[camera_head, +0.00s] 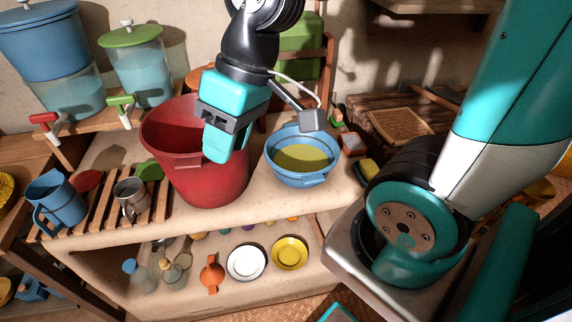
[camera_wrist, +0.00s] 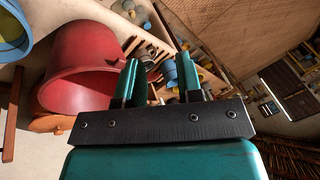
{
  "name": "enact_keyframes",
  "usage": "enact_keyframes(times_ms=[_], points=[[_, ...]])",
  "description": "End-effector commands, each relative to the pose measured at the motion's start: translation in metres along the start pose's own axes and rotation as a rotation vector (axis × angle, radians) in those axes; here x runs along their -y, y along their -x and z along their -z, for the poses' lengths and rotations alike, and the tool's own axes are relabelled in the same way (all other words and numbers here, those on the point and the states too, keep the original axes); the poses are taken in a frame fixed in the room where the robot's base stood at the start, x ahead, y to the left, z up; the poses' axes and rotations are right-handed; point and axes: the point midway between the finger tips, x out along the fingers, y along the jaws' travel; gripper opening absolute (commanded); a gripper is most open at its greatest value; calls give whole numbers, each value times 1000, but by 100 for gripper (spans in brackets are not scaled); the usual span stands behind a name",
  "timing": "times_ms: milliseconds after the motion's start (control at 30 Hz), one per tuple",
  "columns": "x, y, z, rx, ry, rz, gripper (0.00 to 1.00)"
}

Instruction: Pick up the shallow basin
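The shallow basin is most likely the blue two-handled basin (camera_head: 288,176), with a yellow area inside it. It stands upright on the clay ledge, right of a deep red tub (camera_head: 205,185). My gripper (camera_head: 224,146) hangs over the tub's right side in the head view, left of the basin and apart from it. In the wrist view its two fingers (camera_wrist: 158,82) are spread with nothing held between them. The basin's blue rim (camera_wrist: 23,45) shows cut off at the top left there, and the tub (camera_wrist: 85,65) lies left of the fingers.
A slatted rack at the left holds a blue jug (camera_head: 57,200) and a metal mug (camera_head: 131,196). Dispensers stand behind. A sponge (camera_head: 369,170) and a small box (camera_head: 352,145) sit close right of the basin. Plates and bottles fill the lower shelf.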

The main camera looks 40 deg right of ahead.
Motion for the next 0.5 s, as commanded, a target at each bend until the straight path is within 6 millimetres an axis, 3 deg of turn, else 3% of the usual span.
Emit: enact_keyframes(times_ms=[100, 233, 300, 400, 500], points=[[-88, -3, 17, -90, -211, -58, 33], [-194, 0, 3, -195, -432, -142, 33], [-247, 2, -20, -245, -542, -192, 33], [-310, 6, -62, -303, -681, -262, 33], [-352, 8, -105, -341, -788, -320, 33]])
